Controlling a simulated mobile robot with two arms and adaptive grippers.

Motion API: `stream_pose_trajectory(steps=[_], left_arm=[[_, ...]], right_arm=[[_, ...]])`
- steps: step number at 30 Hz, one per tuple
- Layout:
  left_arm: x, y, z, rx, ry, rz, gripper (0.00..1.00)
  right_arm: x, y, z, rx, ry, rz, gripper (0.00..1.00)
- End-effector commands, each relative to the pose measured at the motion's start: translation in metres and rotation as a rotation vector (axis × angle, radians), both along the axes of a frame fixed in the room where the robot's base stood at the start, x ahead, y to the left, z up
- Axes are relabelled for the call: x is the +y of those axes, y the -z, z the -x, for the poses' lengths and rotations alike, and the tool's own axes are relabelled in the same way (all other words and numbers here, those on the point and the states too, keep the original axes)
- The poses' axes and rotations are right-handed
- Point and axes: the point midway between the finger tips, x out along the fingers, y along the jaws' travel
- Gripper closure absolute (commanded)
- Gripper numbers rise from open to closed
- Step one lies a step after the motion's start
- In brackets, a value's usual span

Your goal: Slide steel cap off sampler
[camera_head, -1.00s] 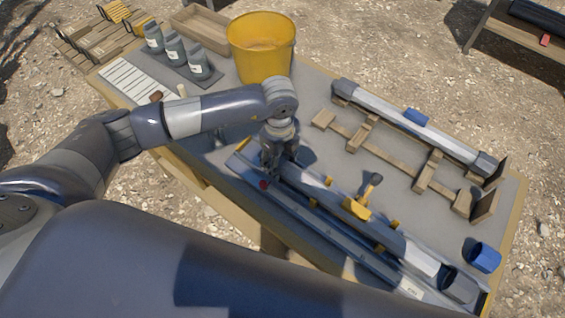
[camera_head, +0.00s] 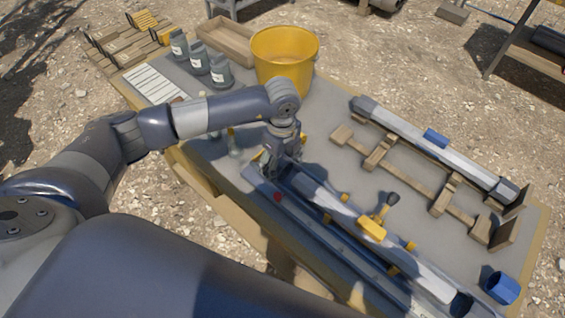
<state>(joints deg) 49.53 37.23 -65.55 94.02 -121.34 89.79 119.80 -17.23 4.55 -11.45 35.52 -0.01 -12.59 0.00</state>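The sampler (camera_head: 335,207) is a long grey metal tube with a yellow clamp (camera_head: 371,229) and dark-handled lever on it. It lies along a grey trough (camera_head: 322,240) at the table's near edge. My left gripper (camera_head: 272,172) points down at the sampler's upper-left end. Its fingers are small and dark here, and I cannot tell whether they are closed. The steel cap cannot be made out apart from the gripper at that end. A red spot (camera_head: 277,197) shows on the trough just below the gripper. My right gripper is not in view.
A yellow bucket (camera_head: 284,50), several grey bottles (camera_head: 220,72) and a white sheet (camera_head: 153,83) are at the back left. A second tube (camera_head: 465,158) lies on a wooden rack (camera_head: 408,178). A blue cup (camera_head: 503,288) stands at the lower right.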

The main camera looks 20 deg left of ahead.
Motion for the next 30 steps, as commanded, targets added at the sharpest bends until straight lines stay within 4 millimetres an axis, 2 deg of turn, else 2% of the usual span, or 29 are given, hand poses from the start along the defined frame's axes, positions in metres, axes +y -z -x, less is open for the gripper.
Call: stream_pose_trajectory(steps=[9, 13, 17, 24, 30], left_arm=[[-0.001, -0.001, 0.000, 0.000, 0.001, 0.003, 0.27], [-0.002, -0.010, -0.001, -0.002, 0.002, 0.003, 0.27], [-0.001, -0.032, -0.001, -0.004, 0.002, 0.004, 0.27], [-0.001, -0.084, -0.001, -0.004, 0.001, 0.004, 0.27], [-0.001, -0.112, -0.001, -0.002, 0.001, 0.003, 0.27]], right_arm=[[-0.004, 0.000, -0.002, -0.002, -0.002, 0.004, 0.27], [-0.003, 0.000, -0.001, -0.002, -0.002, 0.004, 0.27], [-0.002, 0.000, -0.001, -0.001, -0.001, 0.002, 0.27], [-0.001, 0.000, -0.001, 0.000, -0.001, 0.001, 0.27], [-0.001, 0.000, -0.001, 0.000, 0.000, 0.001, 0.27]])
